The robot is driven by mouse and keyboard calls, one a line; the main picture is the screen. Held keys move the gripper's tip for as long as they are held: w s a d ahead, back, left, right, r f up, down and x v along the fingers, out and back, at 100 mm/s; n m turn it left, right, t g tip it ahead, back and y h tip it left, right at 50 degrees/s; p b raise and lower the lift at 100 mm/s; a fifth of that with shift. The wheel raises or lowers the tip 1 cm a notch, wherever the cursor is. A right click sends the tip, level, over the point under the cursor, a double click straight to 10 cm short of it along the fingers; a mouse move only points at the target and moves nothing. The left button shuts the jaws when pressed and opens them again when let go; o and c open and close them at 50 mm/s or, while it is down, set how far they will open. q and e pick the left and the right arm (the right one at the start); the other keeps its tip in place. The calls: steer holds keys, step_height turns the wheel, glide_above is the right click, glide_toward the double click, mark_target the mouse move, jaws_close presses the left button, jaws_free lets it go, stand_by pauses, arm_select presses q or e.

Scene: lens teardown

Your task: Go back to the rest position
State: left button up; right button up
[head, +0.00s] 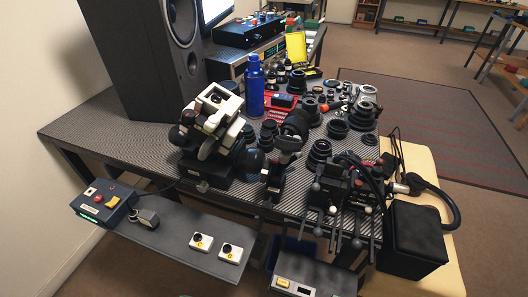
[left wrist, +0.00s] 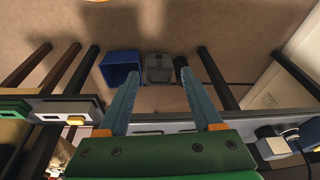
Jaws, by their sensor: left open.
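My left gripper (left wrist: 167,65) shows in the left wrist view, with two blue-grey fingers spread apart on a green body. It is open, and nothing is between its fingers. Neither my left gripper nor my right gripper can be made out in the head view.
The head view shows a workbench (head: 110,125) crowded with lens parts, a blue bottle (head: 254,88), a speaker (head: 148,55) and a black-and-white device (head: 212,115). A lower shelf (head: 175,235) holds control boxes. A blue bin (left wrist: 120,68) and grey bin (left wrist: 158,68) stand below.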

arm_select(q)
steer(key=s+a+f+g+p, duration=0.2)
steer(key=s+f+p, duration=0.5)
steer(key=s+f, duration=0.6)
steer(key=shift+s+a, duration=0.15)
steer(key=shift+s, duration=0.8)
